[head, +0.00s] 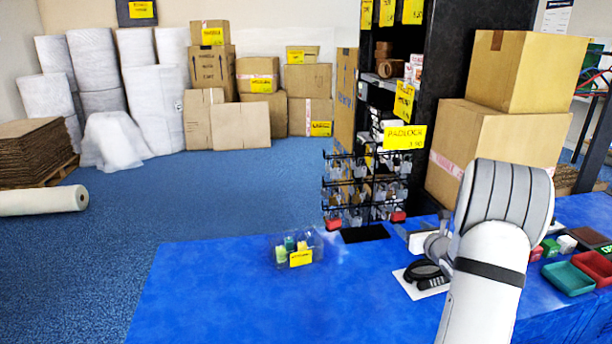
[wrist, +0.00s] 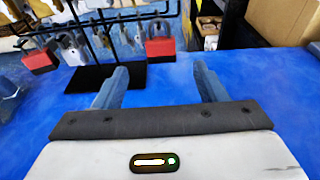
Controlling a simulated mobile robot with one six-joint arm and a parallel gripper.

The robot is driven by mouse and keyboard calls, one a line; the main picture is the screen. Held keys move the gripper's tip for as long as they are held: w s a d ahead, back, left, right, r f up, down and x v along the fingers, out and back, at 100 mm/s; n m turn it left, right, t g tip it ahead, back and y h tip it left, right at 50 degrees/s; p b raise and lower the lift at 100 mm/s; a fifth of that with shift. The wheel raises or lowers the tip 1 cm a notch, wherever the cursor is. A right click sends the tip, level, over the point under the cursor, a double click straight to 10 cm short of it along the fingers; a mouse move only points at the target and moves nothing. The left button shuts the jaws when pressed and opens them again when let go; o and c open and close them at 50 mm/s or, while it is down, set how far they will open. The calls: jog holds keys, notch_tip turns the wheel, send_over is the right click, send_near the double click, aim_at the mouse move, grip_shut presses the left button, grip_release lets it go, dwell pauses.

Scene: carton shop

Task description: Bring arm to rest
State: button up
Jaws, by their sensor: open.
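My gripper (wrist: 160,88) shows in the wrist view with its two blue-grey fingers apart and nothing between them. Beyond the fingers are the blue table top and the foot of the padlock rack. In the head view my arm reaches up from the bottom right over the blue table (head: 240,290). The gripper's fingers are hidden behind the arm there.
A padlock rack (head: 365,190) stands at the table's back edge; its red padlocks (wrist: 160,48) are near my gripper. A clear tub (head: 297,250) sits left. Cartons (head: 488,140) stand behind my arm, and trays (head: 568,278) right. The table's front left is clear.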

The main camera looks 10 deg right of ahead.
jog(key=s+a+r+n+g+y+p, duration=0.25)
jog(key=a+r+n, duration=0.3)
jog(key=a, duration=0.45)
jog(key=s+a+r+n+g+y+p, duration=0.2)
jog(key=s+a+r+n+y+p, duration=0.15)
jog(key=a+n, duration=0.4)
jog(key=s+a+r+n+g+y+p, duration=0.25)
jog(key=a+r+n, duration=0.2)
jog(key=a, duration=0.65)
jog(key=s+a+r+n+g+h+p, duration=0.1)
jog(key=s+a+r+n+g+p, duration=0.3)
jog(key=s+a+n, duration=0.5)
jog(key=s+d+r+n+g+h+p, duration=0.1)
jog(key=s+d+r+n+h+p, duration=0.1)
jog(key=s+n, duration=0.3)
jog(key=s+d+r+n+g+h+p, duration=0.1)
jog(key=s+d+r+n+h+p, duration=0.1)
jog(key=s, duration=0.7)
jog(key=shift+r+n+h+p, duration=0.5)
jog(key=shift+r+n+h, duration=0.1)
jog(key=shift+n+h, duration=0.85)
